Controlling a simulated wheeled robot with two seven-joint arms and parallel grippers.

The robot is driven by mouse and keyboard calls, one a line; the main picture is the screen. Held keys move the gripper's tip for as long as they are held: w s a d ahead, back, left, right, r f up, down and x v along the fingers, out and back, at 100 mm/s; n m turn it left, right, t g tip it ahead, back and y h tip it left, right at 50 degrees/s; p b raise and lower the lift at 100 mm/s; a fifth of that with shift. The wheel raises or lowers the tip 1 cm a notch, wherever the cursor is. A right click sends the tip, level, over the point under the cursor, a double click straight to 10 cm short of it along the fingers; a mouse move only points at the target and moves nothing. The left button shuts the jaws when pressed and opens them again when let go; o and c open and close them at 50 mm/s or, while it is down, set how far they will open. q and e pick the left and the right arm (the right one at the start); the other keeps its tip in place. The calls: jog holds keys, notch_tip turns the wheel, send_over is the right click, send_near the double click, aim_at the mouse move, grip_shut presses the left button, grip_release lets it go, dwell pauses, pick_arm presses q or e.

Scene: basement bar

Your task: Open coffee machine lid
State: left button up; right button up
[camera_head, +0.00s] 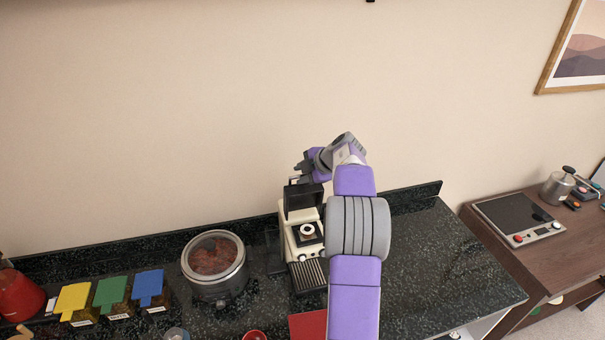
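The coffee machine (288,240) is small, cream and black, and stands on the dark counter against the wall. Its black lid (302,200) appears raised upright at the back, with a round opening (307,231) showing on top of the body. My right arm reaches up over the machine's right side and hides part of it. My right gripper (297,174) is at the upper edge of the lid, pointing left. Its fingers are small and partly hidden, so I cannot tell whether they touch the lid or are open. My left gripper is not in view.
A round glass-topped container (214,260) stands left of the machine. Yellow, green and blue-lidded boxes (112,293) and a red object (18,295) are farther left. A red mat (307,326) lies in front. The counter (440,270) right of my arm is clear.

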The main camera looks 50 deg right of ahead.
jog(key=v, duration=0.7)
jog(key=shift+r, duration=0.2)
jog(key=shift+s, duration=0.15)
